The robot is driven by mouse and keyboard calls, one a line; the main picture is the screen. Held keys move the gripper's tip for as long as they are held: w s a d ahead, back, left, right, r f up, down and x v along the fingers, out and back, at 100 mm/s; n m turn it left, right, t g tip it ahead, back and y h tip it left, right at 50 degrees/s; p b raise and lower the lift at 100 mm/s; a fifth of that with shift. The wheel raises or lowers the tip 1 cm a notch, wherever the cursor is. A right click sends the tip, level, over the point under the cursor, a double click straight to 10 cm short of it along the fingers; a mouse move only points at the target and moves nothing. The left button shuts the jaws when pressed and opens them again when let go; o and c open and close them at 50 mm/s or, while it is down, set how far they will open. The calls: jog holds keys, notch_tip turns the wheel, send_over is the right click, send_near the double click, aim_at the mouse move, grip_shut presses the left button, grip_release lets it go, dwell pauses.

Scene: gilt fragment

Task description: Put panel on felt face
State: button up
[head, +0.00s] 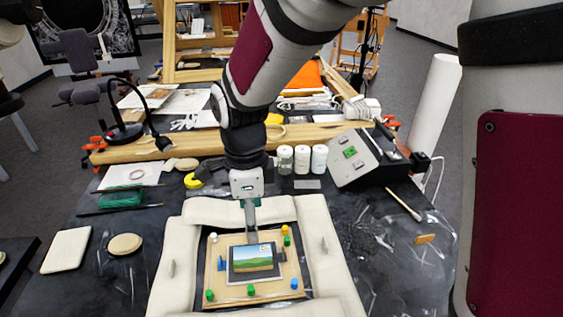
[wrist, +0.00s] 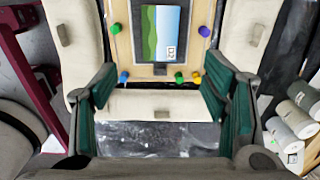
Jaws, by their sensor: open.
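The panel (head: 252,260), a small landscape picture with green hills and blue sky, lies face up on a wooden board (head: 212,250) with several coloured pegs around it. A dark surface borders the panel. I cannot tell which surface is the felt face. My gripper (head: 250,217) is above the board's far edge. In the wrist view my gripper (wrist: 160,72) has its teal-padded fingers wide apart, with nothing between them and the panel beyond the fingertips.
Cream padded bolsters (head: 170,262) surround the board. A cream slab (head: 68,250) and a round tan disc (head: 125,244) lie at the left. White jars (head: 302,159) and a grey control box (head: 353,157) stand behind. The dark tabletop at right is mostly clear, with a brush (head: 403,204).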

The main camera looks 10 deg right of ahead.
jog(key=s+d+r+n+t, duration=0.4)
jog(key=s+d+r+n, duration=0.9)
jog(key=s+d+n, duration=0.2)
jog(key=shift+s+d+r+n+t, duration=0.35)
jog(key=shift+d+n, duration=1.05)
jog(key=shift+n, duration=0.3)
